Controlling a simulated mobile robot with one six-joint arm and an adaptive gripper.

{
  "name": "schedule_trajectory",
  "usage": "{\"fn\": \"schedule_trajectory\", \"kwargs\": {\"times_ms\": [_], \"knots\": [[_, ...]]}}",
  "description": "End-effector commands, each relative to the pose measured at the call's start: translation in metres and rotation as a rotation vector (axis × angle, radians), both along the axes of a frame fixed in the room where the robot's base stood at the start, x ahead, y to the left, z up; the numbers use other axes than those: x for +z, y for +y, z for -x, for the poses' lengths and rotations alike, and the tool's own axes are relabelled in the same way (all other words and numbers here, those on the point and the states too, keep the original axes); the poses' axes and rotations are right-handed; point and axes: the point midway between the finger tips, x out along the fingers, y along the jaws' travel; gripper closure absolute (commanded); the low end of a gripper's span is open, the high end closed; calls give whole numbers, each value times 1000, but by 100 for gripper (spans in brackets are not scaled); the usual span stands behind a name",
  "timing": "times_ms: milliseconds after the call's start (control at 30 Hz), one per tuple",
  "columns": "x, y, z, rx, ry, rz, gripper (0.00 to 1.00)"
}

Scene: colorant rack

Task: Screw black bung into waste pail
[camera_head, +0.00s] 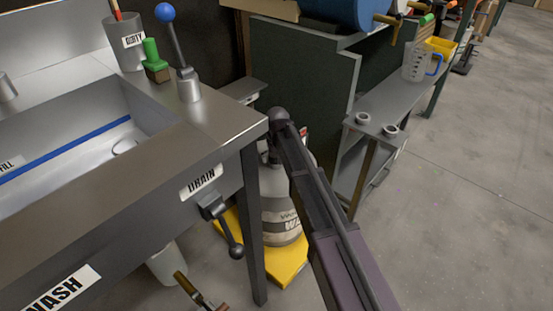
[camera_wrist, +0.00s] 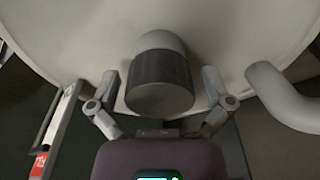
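In the wrist view the pail's pale round surface (camera_wrist: 70,40) fills the background. The black bung (camera_wrist: 160,82), a dark ribbed cylinder with a paler rounded part behind it, is in the middle of the wrist view. My gripper (camera_wrist: 160,82) is open, with one finger on each side of the bung and a visible gap on both sides. My gripper is hidden in the head view.
A yellow base (camera_head: 285,266) lies under the pail. The sink bench (camera_head: 215,130) with its DRAIN lever (camera_head: 222,225) is close on the left. A grey shelf unit (camera_head: 375,140) stands behind right. A pale curved handle (camera_wrist: 287,97) is right of my gripper. Floor at right is clear.

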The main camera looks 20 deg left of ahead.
Motion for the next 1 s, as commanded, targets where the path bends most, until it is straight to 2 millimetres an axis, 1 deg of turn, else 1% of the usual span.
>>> {"fn": "schedule_trajectory", "kwargs": {"times_ms": [33,67,100,167,200,233,267,467,600,1000], "knots": [[0,0,0,0,0,0,15],[0,0,0,-1,0,0,24],[0,0,0,-1,0,0,36],[0,0,0,-1,0,0,53],[0,0,0,-1,0,0,65],[0,0,0,-1,0,0,74],[0,0,0,-1,0,0,78],[0,0,0,-5,0,0,78],[0,0,0,-40,1,1,77],[0,1,0,-320,0,-1,78]]}}
